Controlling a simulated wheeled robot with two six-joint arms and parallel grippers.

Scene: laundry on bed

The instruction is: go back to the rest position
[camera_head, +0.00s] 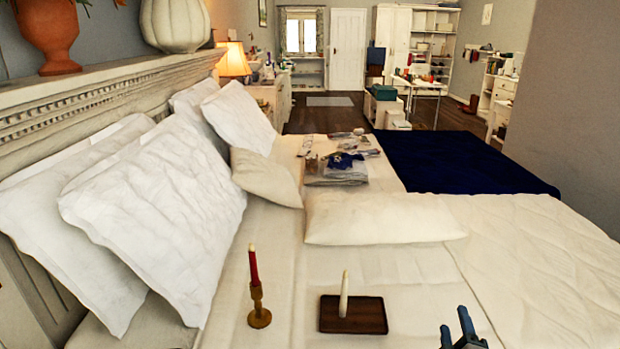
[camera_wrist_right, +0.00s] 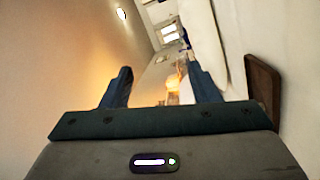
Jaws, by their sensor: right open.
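My right gripper (camera_head: 455,324) shows at the bottom edge of the head view, right of the dark wooden tray (camera_head: 330,325). Its two blue-grey fingers are apart with nothing held between them. In the right wrist view the spread fingers of the right gripper (camera_wrist_right: 158,75) point across the tilted room. A white candle (camera_head: 344,295) stands upright on the tray. A red candle (camera_head: 253,265) stands upright in a brass-coloured holder (camera_head: 258,312) left of the tray. My left gripper is not in view.
White pillows (camera_head: 165,210) lean on the headboard at left. A flat pillow (camera_head: 382,218) and folded clothes (camera_head: 337,171) lie farther back. A dark blue blanket (camera_head: 455,160) covers the far right. In the right wrist view, a brown board edge (camera_wrist_right: 263,85) stands close at right.

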